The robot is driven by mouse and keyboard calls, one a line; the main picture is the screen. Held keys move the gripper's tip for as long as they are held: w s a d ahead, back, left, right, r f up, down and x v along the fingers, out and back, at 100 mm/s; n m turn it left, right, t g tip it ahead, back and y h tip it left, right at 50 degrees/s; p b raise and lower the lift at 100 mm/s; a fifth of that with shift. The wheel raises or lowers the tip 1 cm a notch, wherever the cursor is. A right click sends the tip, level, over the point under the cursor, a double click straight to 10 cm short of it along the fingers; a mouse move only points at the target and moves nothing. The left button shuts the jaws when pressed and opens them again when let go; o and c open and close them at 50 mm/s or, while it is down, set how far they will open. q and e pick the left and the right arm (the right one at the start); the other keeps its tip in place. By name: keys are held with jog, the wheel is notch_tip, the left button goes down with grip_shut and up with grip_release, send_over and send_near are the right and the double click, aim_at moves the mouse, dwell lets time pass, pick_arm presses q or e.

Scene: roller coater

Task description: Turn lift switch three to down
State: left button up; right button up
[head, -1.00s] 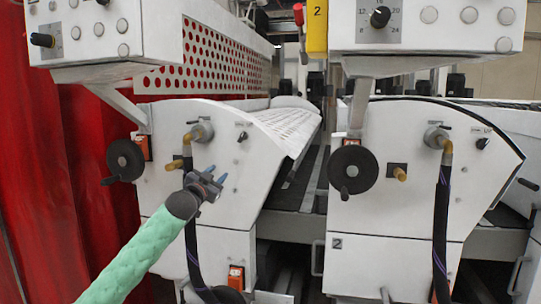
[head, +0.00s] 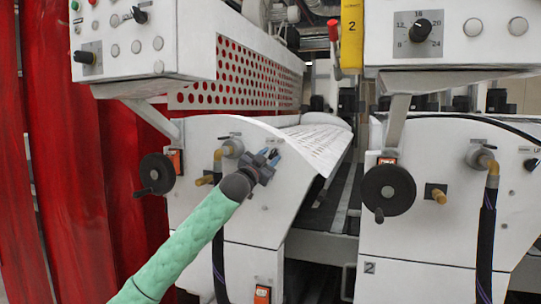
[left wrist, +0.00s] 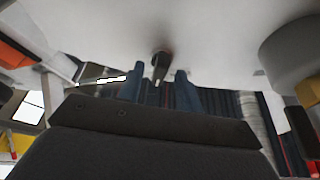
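A small dark lift switch (left wrist: 160,66) sticks out of the white machine panel in the left wrist view. My left gripper (left wrist: 160,82) is open, with one blue finger on each side of the switch knob and a gap to each. In the head view my left gripper (head: 269,156) is at the upper right of the left machine's side panel (head: 260,205) and hides the switch there. A similar switch (head: 531,163) sits on the right machine. I cannot read a number three on either switch. My right gripper is not in view.
A grey fitting with a brass elbow (head: 231,149) and hose is left of my gripper. A black handwheel (head: 157,173) stands out farther left. Control boxes (head: 145,40) overhang above. A sloped white sheet (head: 317,142) lies behind the panel.

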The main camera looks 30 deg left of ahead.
pick_arm(q)
jog(key=shift+w+r, duration=0.15)
jog(key=shift+w, duration=0.25)
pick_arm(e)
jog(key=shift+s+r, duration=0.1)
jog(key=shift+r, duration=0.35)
pick_arm(q)
grip_shut()
